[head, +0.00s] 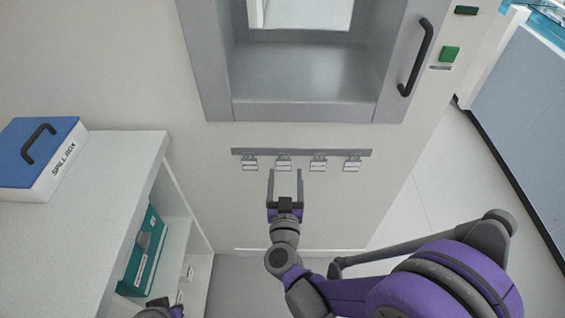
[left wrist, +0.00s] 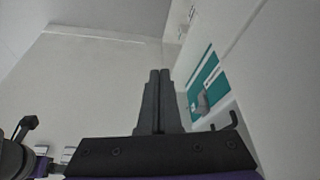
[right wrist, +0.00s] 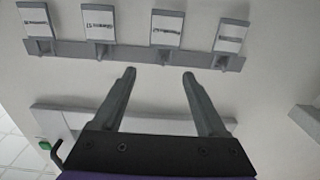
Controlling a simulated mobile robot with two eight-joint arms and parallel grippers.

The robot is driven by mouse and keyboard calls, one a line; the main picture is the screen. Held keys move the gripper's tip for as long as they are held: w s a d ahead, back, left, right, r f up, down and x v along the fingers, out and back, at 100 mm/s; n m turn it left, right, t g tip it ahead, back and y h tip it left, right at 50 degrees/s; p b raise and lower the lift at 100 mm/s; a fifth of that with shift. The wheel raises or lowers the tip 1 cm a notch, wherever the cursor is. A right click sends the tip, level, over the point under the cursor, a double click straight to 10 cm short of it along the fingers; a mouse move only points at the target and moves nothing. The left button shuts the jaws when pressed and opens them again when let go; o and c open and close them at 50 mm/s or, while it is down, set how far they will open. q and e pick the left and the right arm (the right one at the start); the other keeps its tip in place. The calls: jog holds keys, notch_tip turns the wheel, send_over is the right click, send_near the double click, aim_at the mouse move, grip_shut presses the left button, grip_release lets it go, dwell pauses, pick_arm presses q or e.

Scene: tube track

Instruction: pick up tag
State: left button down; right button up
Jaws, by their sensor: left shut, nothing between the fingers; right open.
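Several white tags hang in a row from a grey rail (head: 234,152) on the wall below the grey hatch. My right gripper (head: 285,176) is open and empty, just below the second tag from the left (head: 284,165) in the head view. In the right wrist view, the right gripper (right wrist: 160,74) points at the rail, with a tag (right wrist: 166,29) beyond its fingertips; the tag print looks upside down and blurred. No finger visibly touches a tag. My left gripper (left wrist: 159,74) is shut and empty, near a shelf; only a bit of its arm shows in the head view.
A white shelf unit (head: 95,225) stands at the left, with a blue-lidded spill box (head: 50,165) on top and a teal box (head: 142,250) inside. The hatch has a dark handle (head: 416,58) and a green button (head: 449,54). Bare floor lies at the right.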

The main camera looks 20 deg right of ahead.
aim_at(284, 161)
jog(key=x, duration=0.6)
jog(key=shift+w+a+f, duration=0.1)
jog(key=shift+a+f, duration=0.1)
jog(key=shift+a, duration=0.05)
grip_shut()
